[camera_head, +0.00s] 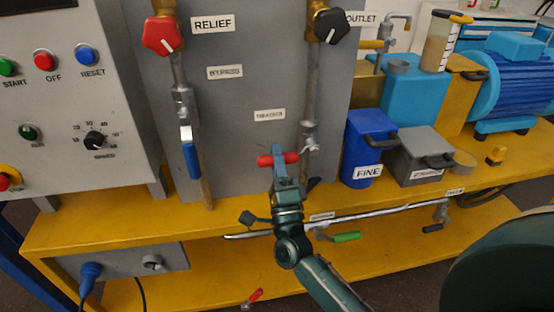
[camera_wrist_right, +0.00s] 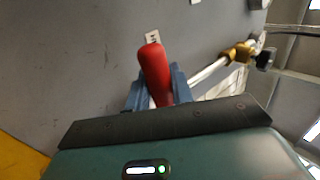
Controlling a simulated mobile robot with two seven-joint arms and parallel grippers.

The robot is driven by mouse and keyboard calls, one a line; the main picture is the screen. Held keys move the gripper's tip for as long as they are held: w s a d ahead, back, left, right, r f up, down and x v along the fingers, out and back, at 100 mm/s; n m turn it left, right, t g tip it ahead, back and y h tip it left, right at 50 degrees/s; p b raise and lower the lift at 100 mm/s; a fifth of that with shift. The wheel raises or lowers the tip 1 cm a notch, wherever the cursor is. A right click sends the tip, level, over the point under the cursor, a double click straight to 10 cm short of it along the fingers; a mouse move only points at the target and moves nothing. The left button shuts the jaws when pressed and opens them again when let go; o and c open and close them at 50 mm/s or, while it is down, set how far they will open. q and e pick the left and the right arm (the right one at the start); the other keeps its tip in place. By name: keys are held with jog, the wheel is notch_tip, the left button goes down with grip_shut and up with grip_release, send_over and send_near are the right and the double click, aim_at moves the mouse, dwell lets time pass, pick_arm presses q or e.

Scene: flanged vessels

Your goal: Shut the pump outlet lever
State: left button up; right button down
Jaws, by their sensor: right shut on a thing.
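A red lever handle (camera_head: 264,160) sits on the grey pipe (camera_head: 309,110) that runs down from the black knob (camera_head: 331,26) beside the "OUTLET" label (camera_head: 362,18). The handle lies roughly level, pointing left of the pipe. My right gripper (camera_head: 279,160) is shut on this handle. In the right wrist view the red handle (camera_wrist_right: 154,72) stands between the blue-grey fingers (camera_wrist_right: 154,92). The small label (camera_head: 270,115) above it is too blurred to read surely, so I cannot confirm the lever's name. My left gripper is not in view.
A blue lever (camera_head: 191,160) hangs on the left pipe below the red knob (camera_head: 162,36). A blue "FINE" bin (camera_head: 369,140) and a grey bin (camera_head: 421,155) stand just right. Below are a green lever (camera_head: 346,237) and another red lever (camera_head: 256,295).

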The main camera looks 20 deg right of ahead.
jog(key=shift+r, duration=0.15)
jog(key=c, duration=1.3)
grip_release()
jog(key=shift+o, duration=0.2)
pick_arm(q)
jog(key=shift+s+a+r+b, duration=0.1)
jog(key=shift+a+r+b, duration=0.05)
jog(key=shift+b, duration=0.3)
pick_arm(e)
jog(key=v, duration=0.7)
jog(key=shift+s, duration=0.25)
